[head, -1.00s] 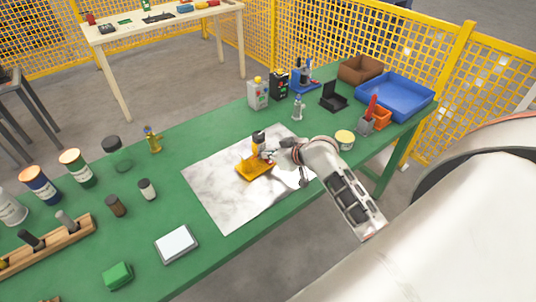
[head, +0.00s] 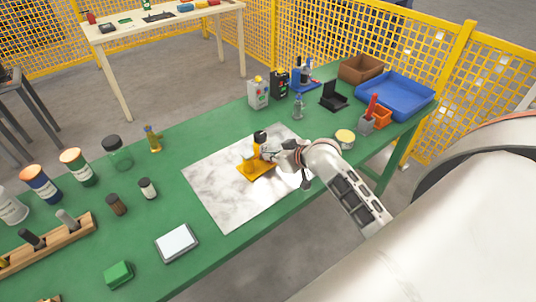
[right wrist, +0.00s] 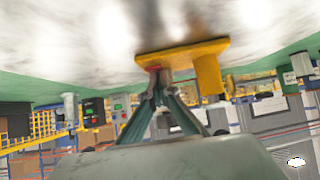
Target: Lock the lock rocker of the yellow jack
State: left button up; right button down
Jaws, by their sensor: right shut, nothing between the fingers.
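The yellow jack (head: 250,166) stands upright on the pale marbled sheet, with a flat base and a black top (head: 260,136). My right gripper (head: 267,153) is shut and empty, its tips close against the right side of the jack's post. In the right wrist view, which looks upside down, the jack's base (right wrist: 183,50) and post (right wrist: 207,74) show beside the shut fingers (right wrist: 160,88). A small red part (right wrist: 154,68) sits by the fingertips under the base; I cannot tell whether it is the lock rocker or whether the fingers touch it. My left gripper is out of view.
The marbled sheet (head: 225,204) lies on the green table (head: 140,210). A round yellow-lidded tin (head: 345,136) stands right of my arm. A grey box (head: 258,93), a blue tray (head: 398,96) and other items stand farther back. The sheet in front of the jack is clear.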

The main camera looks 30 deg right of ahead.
jog(key=shift+s+f, duration=0.3)
jog(key=shift+s, duration=0.05)
jog(key=shift+s, duration=0.2)
jog(key=v, duration=1.1)
jog(key=shift+r, duration=0.55)
jog(key=shift+s+d, duration=0.1)
jog(key=shift+s, duration=0.05)
